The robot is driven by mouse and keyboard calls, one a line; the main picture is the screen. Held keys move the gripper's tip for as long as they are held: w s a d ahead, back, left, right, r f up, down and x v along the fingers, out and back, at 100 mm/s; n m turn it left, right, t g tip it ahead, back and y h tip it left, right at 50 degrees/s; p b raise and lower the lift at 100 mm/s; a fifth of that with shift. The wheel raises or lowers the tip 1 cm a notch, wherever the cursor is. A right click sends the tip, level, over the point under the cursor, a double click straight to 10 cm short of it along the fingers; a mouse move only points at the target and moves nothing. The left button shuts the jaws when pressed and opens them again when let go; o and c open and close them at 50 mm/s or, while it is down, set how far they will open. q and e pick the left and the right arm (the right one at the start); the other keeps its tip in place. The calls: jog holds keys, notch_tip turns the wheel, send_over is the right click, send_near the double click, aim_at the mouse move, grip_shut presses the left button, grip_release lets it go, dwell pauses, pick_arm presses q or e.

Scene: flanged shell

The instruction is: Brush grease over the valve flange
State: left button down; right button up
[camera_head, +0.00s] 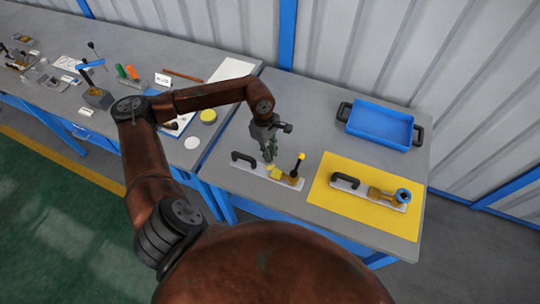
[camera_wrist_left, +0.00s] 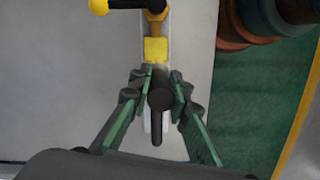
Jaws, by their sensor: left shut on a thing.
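My left gripper (camera_head: 268,158) points down over a pale plate on the right-hand table. The plate (camera_head: 287,182) carries a black handle (camera_head: 243,157) and a brass valve (camera_head: 291,178) with a yellow-tipped lever (camera_head: 300,157). Contact with the flange is not clear. My right gripper is out of view.
A second plate with a brass valve (camera_head: 375,193) and blue wheel (camera_head: 403,195) lies on a yellow mat (camera_head: 350,219). A blue tray (camera_head: 380,124) stands behind. A yellow round container (camera_head: 208,115), a white disc (camera_head: 192,143) and several tools are on the left table.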

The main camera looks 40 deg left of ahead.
aim_at(271, 149)
pick_arm(q)
jog(key=shift+r, duration=0.85)
jog(key=shift+r+p, duration=0.6)
jog(key=shift+r, duration=0.85)
